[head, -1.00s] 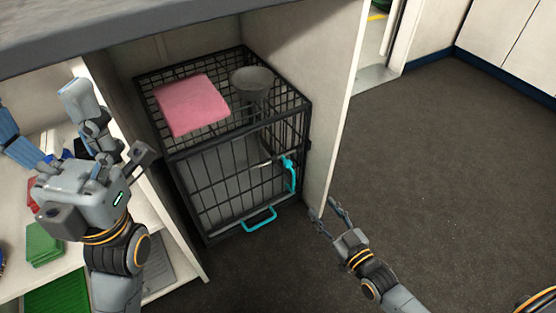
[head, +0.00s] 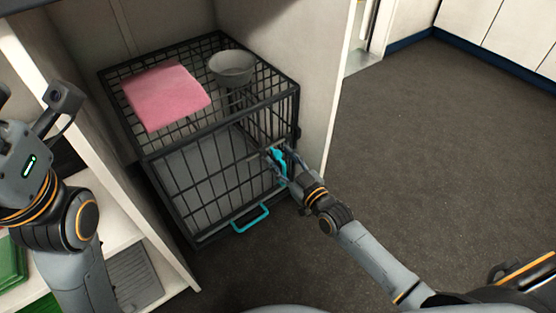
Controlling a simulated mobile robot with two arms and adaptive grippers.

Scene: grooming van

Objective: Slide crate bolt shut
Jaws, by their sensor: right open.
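The black wire crate (head: 205,190) stands on the floor inside an open cabinet bay, its barred front facing me. The teal bolt (head: 278,166) is at the right side of the crate front, partly hidden by my right gripper. My right gripper (head: 282,160) is at the bolt with its fingers open around or beside the teal part; I cannot tell whether they touch it. A teal handle (head: 250,219) sits low on the crate front. My left gripper is mostly out of the picture at the left edge; its fingers are not visible.
A folded pink towel (head: 165,95) and a grey bowl (head: 232,67) rest on the crate top. A white panel (head: 335,90) stands close to the right of the crate. Shelves with green items (head: 12,262) are at the left. The dark floor (head: 430,150) at right is clear.

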